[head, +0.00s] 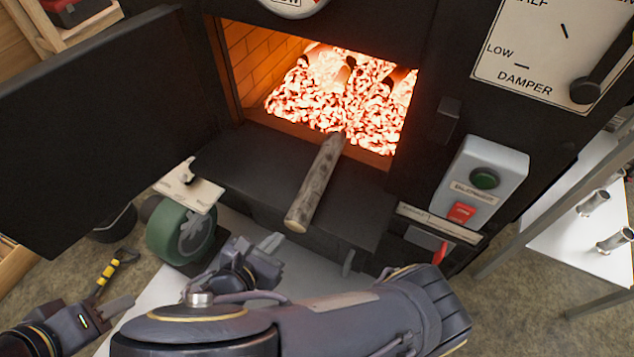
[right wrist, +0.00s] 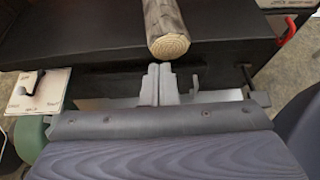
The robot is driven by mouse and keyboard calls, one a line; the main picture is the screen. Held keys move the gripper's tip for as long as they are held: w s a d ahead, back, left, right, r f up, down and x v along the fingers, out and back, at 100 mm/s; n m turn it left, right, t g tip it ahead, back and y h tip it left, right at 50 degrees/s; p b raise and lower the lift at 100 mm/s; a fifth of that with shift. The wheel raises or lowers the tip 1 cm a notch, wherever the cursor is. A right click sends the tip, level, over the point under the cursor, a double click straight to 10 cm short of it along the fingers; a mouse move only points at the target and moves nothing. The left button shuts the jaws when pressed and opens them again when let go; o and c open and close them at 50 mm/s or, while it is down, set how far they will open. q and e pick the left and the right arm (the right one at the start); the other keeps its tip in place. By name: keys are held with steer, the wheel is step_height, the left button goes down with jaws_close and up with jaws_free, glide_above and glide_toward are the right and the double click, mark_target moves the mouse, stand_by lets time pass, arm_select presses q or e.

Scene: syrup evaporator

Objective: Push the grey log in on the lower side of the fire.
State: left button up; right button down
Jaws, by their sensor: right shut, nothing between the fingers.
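The grey log (head: 316,182) lies on the black shelf (head: 240,165) before the open firebox, its far end at the mouth and its pale cut end toward me. It also shows in the right wrist view (right wrist: 170,22). The fire (head: 350,100) is a glowing bed of coals; which side is lower is hard to tell. My right gripper (head: 270,243) is shut and empty, in front of the shelf, left of the log's near end. In the right wrist view its fingertips (right wrist: 158,70) are just short of the cut end, apart from it. My left gripper (head: 118,307) is low at the left; its jaw gap is unclear.
The black firebox door (head: 100,120) stands open at the left. A blower switch box (head: 482,180) and a damper lever (head: 590,85) are at the right. A metal table (head: 570,240) stands far right.

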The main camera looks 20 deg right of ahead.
mark_target(289, 224)
steer(key=b+x, duration=0.1)
steer(key=x, duration=0.1)
steer(key=r+b+x, duration=0.1)
steer(key=x, duration=0.2)
steer(key=shift+w+d+f+b, duration=0.2)
steer(key=shift+w+d+b, duration=0.15)
steer(key=shift+d, duration=0.1)
steer(key=w+d, duration=0.1)
steer(key=d, duration=0.1)
steer(key=w+d, duration=0.2)
steer(key=shift+b, duration=0.3)
steer(key=shift+w+d+b, duration=0.35)
steer(key=shift+w+d, duration=0.6)
steer(key=shift+d, duration=0.25)
steer(key=shift+w+d+b, duration=0.3)
steer(key=shift+w+d, duration=0.6)
steer(key=shift+d, duration=0.25)
steer(key=shift+w+d+b, duration=0.35)
steer(key=shift+w+d, duration=0.6)
steer(key=shift+d, duration=0.25)
